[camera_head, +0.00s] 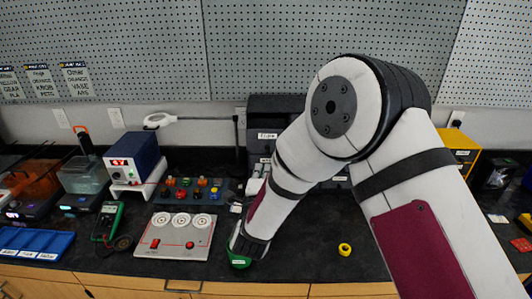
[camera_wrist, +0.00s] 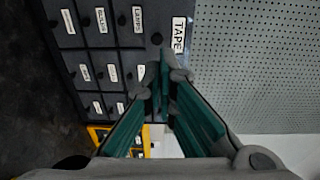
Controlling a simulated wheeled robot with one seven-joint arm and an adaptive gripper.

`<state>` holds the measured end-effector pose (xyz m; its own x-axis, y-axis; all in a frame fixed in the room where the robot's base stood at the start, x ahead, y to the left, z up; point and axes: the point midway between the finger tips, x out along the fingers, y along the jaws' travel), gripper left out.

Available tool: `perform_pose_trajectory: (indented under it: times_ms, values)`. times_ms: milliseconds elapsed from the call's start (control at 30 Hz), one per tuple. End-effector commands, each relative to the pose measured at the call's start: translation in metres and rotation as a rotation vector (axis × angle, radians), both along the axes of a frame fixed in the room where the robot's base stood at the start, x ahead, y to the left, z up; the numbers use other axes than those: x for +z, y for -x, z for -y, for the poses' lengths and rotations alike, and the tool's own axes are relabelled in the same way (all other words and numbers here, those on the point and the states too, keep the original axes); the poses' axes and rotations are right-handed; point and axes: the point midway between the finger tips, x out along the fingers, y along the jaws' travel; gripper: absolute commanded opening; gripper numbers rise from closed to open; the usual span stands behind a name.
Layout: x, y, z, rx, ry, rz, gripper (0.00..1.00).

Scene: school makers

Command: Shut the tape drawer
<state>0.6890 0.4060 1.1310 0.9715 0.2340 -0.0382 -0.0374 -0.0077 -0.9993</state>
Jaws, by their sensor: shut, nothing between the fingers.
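The tape drawer, with its TAPE label (camera_wrist: 178,33), is at the top edge of a dark drawer cabinet in the wrist view, which shows the cabinet turned on its side. In the head view its label (camera_head: 267,135) sits high on the cabinet front, partly behind my arm. The TAPE label looks larger than the others; how far the drawer stands out is unclear. My gripper (camera_wrist: 166,75) has green fingers, shut and empty, their tips overlapping the cabinet front beside the label. Contact cannot be told. In the head view the gripper is hidden by my arm.
Smaller labelled drawers (camera_wrist: 101,20) fill the cabinet. A yellow cabinet (camera_head: 461,147) stands to its right. A yellow roll (camera_head: 345,250) and a green item (camera_head: 240,263) lie on the counter. A panel with dials (camera_head: 176,236) is to the left. A pegboard wall is behind.

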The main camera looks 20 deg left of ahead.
Motion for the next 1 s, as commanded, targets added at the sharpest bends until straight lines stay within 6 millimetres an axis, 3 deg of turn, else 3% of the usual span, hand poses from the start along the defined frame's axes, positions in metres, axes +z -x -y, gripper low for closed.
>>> perform_pose_trajectory:
  times_ms: [300,500,700,1000]
  values:
    - [-0.002,-0.062,-0.015,-0.001,-0.001,0.002,0.00]
    - [-0.003,-0.090,-0.022,0.001,0.001,0.001,0.00]
    - [-0.004,-0.102,-0.025,0.002,0.001,0.000,0.00]
    - [-0.004,-0.104,-0.025,0.002,0.002,0.000,0.00]
